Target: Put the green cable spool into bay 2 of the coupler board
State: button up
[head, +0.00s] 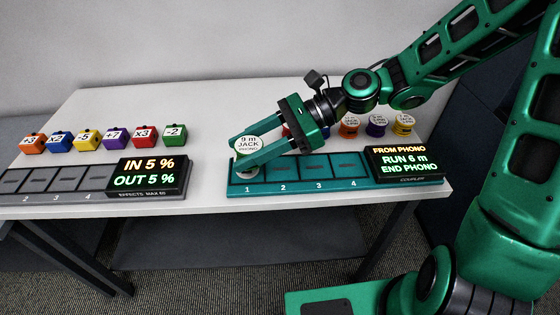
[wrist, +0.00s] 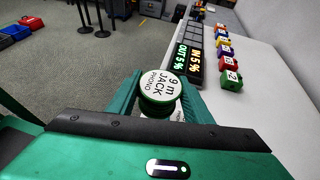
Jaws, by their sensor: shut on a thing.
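The green cable spool (head: 247,147) has a white round top label reading 9 m JACK PHONO. My gripper (head: 241,154) is shut on it and holds it above the left end of the teal coupler board (head: 330,185), over bay 1. In the wrist view the spool (wrist: 160,88) sits between the two fingers, label facing the camera. Bay 2 (head: 284,170) looks empty, a dark square right of bay 1. A pale round shape (head: 248,171) shows in bay 1 under the spool; its body is mostly hidden.
The coupler display (head: 405,163) reads FROM PHONO, RUN 6 m, END PHONO. An effects board (head: 60,180) and several coloured blocks (head: 88,139) are at left.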

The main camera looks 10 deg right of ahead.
jog(key=w+d+f, duration=0.3)
jog(key=d, duration=0.1)
jog(key=w+d+f, duration=0.2)
jog(key=d, duration=0.1)
jog(key=shift+w+d+f, duration=0.1)
jog(key=shift+w+f, duration=0.2)
jog(key=shift+f, duration=2)
jog(key=o, duration=1.1)
jog(key=shift+f, duration=0.1)
jog(key=v, duration=1.2)
